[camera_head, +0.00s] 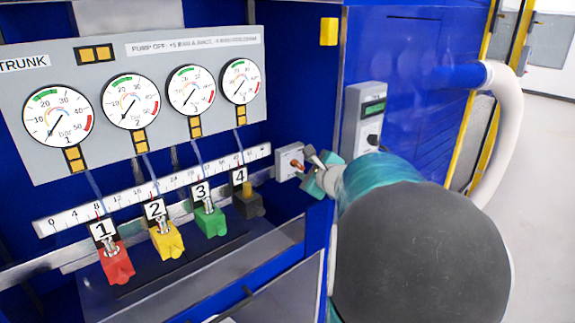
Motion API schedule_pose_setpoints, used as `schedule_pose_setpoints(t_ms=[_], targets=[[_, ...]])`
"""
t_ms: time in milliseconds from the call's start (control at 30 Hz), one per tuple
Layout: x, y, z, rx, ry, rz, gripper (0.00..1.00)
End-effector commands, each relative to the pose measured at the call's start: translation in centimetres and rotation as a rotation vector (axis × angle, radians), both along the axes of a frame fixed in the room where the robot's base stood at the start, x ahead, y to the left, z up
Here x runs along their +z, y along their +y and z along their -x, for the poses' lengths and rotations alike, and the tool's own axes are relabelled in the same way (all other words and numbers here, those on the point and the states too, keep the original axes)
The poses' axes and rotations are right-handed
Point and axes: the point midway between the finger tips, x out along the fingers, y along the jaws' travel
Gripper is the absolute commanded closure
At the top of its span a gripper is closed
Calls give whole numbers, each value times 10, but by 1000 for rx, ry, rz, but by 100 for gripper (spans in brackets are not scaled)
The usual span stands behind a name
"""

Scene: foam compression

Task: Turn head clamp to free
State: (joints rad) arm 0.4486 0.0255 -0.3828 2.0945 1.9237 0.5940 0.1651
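A small grey box (289,161) sits at the right end of the numbered scale rail, and a small brownish-orange lever or knob (297,165) shows on its face. I take this to be the head clamp, but it is too small to be sure. My gripper (313,160) is just right of the box, close to the knob. Its light fingers are small and partly overlap the box's edge. I cannot tell whether they touch the knob or hold it. My teal and dark arm covers the area right of and below the gripper.
Several round gauges (131,101) are on a grey panel above the scale rail (150,190). Red (116,262), yellow (166,240), green (209,222) and dark (249,202) numbered blocks stand below it. A grey control box (365,115) with a green display and black knob is on the blue wall beside my arm.

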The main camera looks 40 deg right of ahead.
Motion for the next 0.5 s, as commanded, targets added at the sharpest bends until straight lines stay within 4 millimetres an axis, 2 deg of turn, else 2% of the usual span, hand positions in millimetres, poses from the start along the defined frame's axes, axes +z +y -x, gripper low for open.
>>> schedule_pose_setpoints(t_ms=[100, 233, 500], targets=[[-7, -5, -21, 1, 2, 0, 66], [-10, -9, -36, 1, 1, 1, 66], [-12, -10, -45, 1, 0, 1, 66]])
